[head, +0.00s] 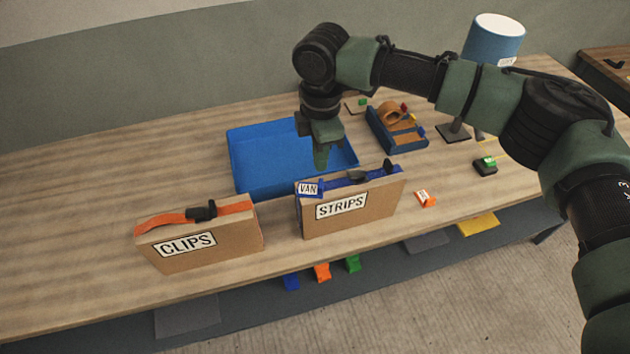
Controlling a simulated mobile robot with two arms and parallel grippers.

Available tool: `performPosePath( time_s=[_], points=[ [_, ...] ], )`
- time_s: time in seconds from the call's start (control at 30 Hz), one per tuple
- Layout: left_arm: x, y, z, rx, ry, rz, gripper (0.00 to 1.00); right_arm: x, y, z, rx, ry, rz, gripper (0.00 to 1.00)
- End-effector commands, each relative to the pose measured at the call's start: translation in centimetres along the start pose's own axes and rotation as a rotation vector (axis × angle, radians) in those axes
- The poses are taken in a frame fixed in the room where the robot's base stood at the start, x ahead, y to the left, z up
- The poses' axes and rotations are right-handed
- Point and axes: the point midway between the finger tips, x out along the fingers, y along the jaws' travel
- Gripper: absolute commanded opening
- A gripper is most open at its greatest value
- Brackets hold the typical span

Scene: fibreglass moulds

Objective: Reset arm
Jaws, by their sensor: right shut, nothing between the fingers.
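My right arm reaches in from the right, over the wooden table (60,235). My right gripper (320,163) points down, shut and empty, in front of the blue tray (258,180) and just behind the box labelled STRIPS (375,203) as seen from here. Whether it touches the tray or the box I cannot tell. The STRIPS box has a blue strap (335,184) with a black buckle and a VAN tag (308,189). My left gripper is out of view.
A box labelled CLIPS (225,235) with an orange strap stands at the front left. A small orange item (425,199) lies near the front edge. The table's left side is clear.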

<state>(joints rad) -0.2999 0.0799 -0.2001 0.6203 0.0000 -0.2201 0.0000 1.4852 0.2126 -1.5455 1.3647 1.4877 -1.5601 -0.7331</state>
Motion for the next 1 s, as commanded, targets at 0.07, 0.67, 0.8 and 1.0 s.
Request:
performPosePath(
  time_s=[0.07,0.67,0.8,1.0],
  points=[
    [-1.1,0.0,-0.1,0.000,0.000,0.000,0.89,-1.0,0.0,0.0,0.000,0.000,0.000,0.00],
    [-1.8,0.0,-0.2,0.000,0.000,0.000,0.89,-1.6,0.0,0.0,0.000,-0.001,0.000,0.00],
    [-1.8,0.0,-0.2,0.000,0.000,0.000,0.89,-1.1,-0.3,-0.5,-0.004,0.009,-0.004,0.00],
    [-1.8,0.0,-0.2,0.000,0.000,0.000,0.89,2.9,-3.6,-5.3,-0.018,0.118,-0.011,0.00]
  ],
)
